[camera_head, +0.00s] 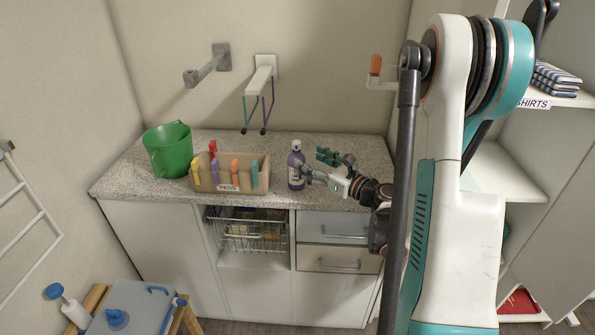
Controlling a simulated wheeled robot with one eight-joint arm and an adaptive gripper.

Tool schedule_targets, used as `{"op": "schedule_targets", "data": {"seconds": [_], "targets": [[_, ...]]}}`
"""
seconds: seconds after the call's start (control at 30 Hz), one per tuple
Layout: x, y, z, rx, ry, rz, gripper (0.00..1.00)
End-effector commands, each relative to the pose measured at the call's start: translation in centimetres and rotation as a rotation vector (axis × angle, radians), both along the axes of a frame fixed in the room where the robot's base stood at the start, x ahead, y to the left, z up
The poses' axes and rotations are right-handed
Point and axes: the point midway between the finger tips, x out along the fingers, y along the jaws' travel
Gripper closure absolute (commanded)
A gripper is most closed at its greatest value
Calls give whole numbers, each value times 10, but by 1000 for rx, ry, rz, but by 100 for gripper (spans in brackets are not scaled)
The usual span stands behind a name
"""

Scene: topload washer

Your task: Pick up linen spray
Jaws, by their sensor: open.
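The linen spray looks to be the purple bottle (296,171) with a pale top. It stands upright on the speckled grey counter (270,145), just right of the peg box. My gripper (313,166) is at the bottle's right side, level with its body, with its fingers open and pointing left toward it. One finger reaches across the front of the bottle's right edge. I cannot tell whether either finger touches the bottle. My arm comes in from the right.
A peg box (229,187) labelled PEGS holds several coloured pegs, close left of the bottle. A green bucket (168,149) stands at the counter's left end. A wall-mounted white arm (260,80) with hanging straps is above. Shelves (508,170) stand at right.

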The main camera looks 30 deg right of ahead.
Motion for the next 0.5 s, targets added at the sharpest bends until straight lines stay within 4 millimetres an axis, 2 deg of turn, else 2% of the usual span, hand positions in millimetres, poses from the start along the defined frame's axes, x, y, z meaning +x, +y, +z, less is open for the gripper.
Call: {"op": "schedule_targets", "data": {"seconds": [0.4, 0.5], "targets": [[54, 15, -1, 4, -1, 2, 31], [61, 17, 0, 4, -1, 0, 31]]}}
